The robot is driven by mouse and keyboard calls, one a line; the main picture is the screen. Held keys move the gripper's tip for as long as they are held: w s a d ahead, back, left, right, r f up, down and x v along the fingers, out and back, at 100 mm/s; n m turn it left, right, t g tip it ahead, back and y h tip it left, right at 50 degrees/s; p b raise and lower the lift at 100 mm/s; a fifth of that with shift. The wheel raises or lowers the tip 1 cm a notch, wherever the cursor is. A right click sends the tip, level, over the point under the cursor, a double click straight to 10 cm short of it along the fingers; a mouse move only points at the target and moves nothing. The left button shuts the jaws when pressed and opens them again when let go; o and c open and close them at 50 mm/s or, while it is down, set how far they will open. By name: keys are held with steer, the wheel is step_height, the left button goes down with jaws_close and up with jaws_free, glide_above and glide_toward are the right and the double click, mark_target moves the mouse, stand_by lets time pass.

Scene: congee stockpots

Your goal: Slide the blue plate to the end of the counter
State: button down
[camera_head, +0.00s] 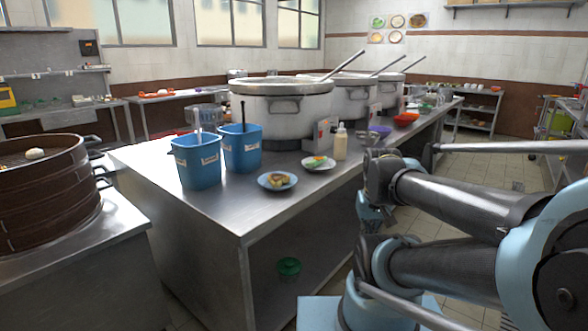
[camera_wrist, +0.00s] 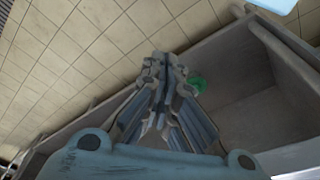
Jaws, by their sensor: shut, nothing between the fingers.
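The blue plate (camera_head: 277,181) lies on the steel counter (camera_head: 225,212) near its front edge, with browned food on it. It does not show in the wrist view. My gripper (camera_wrist: 164,68) is shut and empty in the wrist view, with floor tiles and the counter's lower shelf behind it. In the head view my arm stands off the right side of the counter, apart from the plate. The fingertips cannot be made out clearly there.
A white plate of food (camera_head: 318,163) and a sauce bottle (camera_head: 341,142) stand right of the blue plate. Two blue tubs (camera_head: 196,163) (camera_head: 242,149) stand to its left and behind. Large stockpots (camera_head: 283,103) stand farther back. A green bowl (camera_head: 289,266) sits on the lower shelf.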

steer(key=w+a+r+m+g, duration=0.1)
steer(key=w+a+r+m, duration=0.1)
steer(key=w+a+r, duration=0.35)
steer(key=w+a+r+m, duration=0.1)
steer(key=w+a+r, duration=0.2)
steer(key=w+r, duration=0.45)
steer(key=w+a+r+m+g, duration=0.15)
steer(key=w+a+r, duration=0.25)
steer(key=w, duration=0.5)
steer(key=w+a+m, duration=0.3)
steer(key=w+a, duration=0.7)
steer(key=f, duration=0.9)
steer(key=shift+s+d, duration=0.1)
steer(key=shift+s, duration=0.15)
